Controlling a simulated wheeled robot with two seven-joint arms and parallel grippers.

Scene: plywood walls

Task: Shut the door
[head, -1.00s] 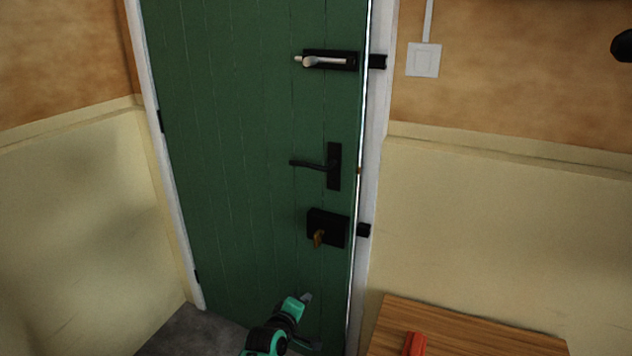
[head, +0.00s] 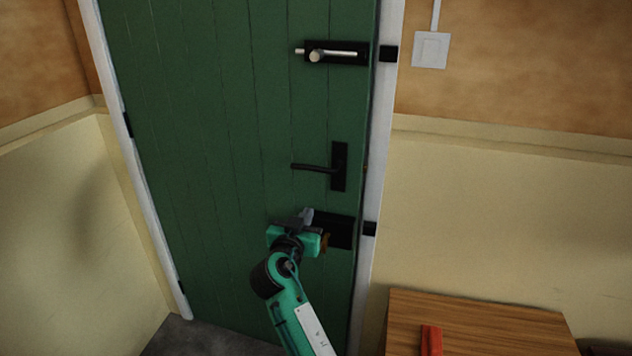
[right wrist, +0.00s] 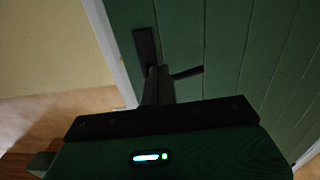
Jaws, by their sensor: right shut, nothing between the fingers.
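The green door (head: 215,130) fills the middle of the head view, its right edge close against the white frame. A narrow dark line shows along that edge; I cannot tell whether it is latched. It carries a black lever handle (head: 325,168), a bolt (head: 336,53) above and a black lock box (head: 341,231) below. My right gripper (head: 306,216) is shut and empty, in front of the door beside the lock box, partly hiding it. In the right wrist view the shut fingers (right wrist: 158,85) point towards the door (right wrist: 235,60) near the handle. My left gripper is not in view.
A wooden table (head: 480,325) with a red object (head: 431,341) stands at the lower right. A light switch (head: 430,50) is on the wall right of the frame. Black keeper plates (head: 389,54) sit on the door frame. Grey floor shows at lower left.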

